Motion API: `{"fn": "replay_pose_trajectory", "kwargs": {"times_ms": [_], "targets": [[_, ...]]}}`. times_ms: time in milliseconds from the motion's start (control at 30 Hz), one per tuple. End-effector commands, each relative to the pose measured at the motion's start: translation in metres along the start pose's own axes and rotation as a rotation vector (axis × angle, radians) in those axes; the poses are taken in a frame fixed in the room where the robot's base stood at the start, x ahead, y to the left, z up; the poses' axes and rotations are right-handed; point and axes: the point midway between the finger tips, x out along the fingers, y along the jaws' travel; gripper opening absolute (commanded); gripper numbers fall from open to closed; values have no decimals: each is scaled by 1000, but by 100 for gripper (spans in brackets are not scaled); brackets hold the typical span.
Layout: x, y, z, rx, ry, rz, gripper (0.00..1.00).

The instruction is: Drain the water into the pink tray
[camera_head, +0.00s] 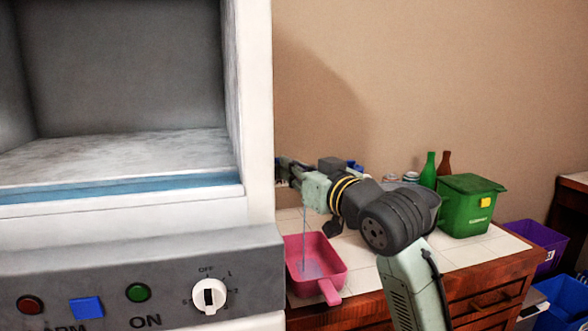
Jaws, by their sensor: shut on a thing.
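The pink tray (334,271), a pan-like tray with a handle toward the front, sits on the tiled counter beside the white appliance. A thin bluish stream of water (305,233) falls into it, and some water (309,268) lies inside. My gripper (284,171) is above and behind the tray, at the white appliance's right edge. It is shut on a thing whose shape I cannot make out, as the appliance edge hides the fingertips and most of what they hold.
The white appliance (258,110) with a knob and buttons fills the left. A green bin (466,212), a green bottle (429,170) and a brown bottle (444,163) stand at the counter's back right. Purple (540,240) and blue (563,297) bins are lower right.

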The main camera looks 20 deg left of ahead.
Motion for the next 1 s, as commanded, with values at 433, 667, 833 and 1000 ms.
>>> {"fn": "replay_pose_trajectory", "kwargs": {"times_ms": [433,667,833,1000], "targets": [[0,-1,0,-1,-1,-1,33],[-2,-1,0,0,0,-1,33],[-23,0,0,0,2,1,33],[-61,0,0,-1,2,3,33]]}}
